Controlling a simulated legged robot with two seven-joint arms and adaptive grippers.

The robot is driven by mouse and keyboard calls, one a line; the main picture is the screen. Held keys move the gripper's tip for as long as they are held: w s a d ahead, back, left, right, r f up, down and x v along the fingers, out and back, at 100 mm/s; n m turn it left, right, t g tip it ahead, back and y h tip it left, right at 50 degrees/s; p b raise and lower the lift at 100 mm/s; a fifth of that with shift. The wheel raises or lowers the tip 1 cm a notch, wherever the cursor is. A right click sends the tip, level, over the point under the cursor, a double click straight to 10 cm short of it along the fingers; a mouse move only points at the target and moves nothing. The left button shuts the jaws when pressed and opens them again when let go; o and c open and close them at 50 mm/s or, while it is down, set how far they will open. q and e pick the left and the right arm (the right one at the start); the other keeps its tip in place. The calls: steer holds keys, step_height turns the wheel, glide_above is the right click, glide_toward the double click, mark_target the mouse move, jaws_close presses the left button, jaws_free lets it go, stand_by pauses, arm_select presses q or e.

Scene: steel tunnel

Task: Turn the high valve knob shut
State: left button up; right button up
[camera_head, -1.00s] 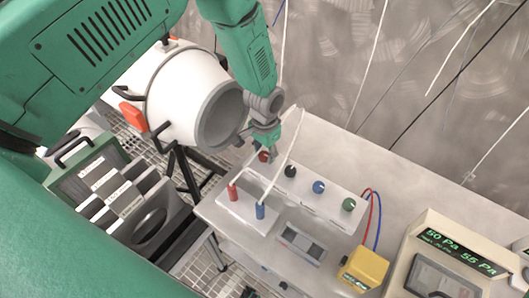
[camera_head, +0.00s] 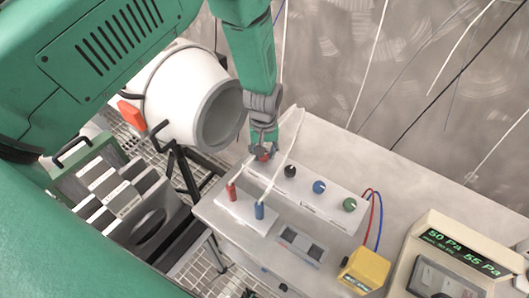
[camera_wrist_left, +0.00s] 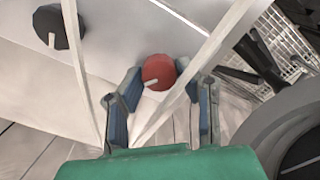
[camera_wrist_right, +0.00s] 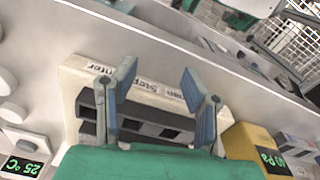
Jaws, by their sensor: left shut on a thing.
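A row of knobs stands on the white panel (camera_head: 322,212): a red knob (camera_head: 265,157), a black knob (camera_head: 290,171), a blue knob (camera_head: 319,187) and a green knob (camera_head: 349,204). My left gripper (camera_head: 263,150) points down and is shut on the red knob. In the left wrist view the red knob (camera_wrist_left: 158,72), with a pale pointer mark, sits between the fingertips, and the black knob (camera_wrist_left: 58,27) is at upper left. My right gripper (camera_wrist_right: 158,69) is open and empty, above a switch box (camera_wrist_right: 75,72). I cannot read the knob labels.
Thin white rods rise close beside my left gripper from a block with a red post (camera_head: 232,192) and a blue post (camera_head: 259,211). A yellow box (camera_head: 364,269) and a pressure display (camera_head: 462,252) stand at right. A white cylinder (camera_head: 190,100) is behind left.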

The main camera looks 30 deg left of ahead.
arm_select(q)
steer(key=n, duration=0.3)
steer(key=shift+s+d+f+n, duration=0.1)
steer(key=shift+s+f+n, duration=0.05)
steer(key=shift+s+n, duration=0.15)
steer(key=shift+n, duration=1.8)
steer(key=o, duration=1.1)
steer(key=shift+w+d, duration=0.1)
steer(key=shift+w, duration=0.1)
arm_select(e)
steer(key=shift+f, duration=0.1)
steer(key=shift+d, duration=0.1)
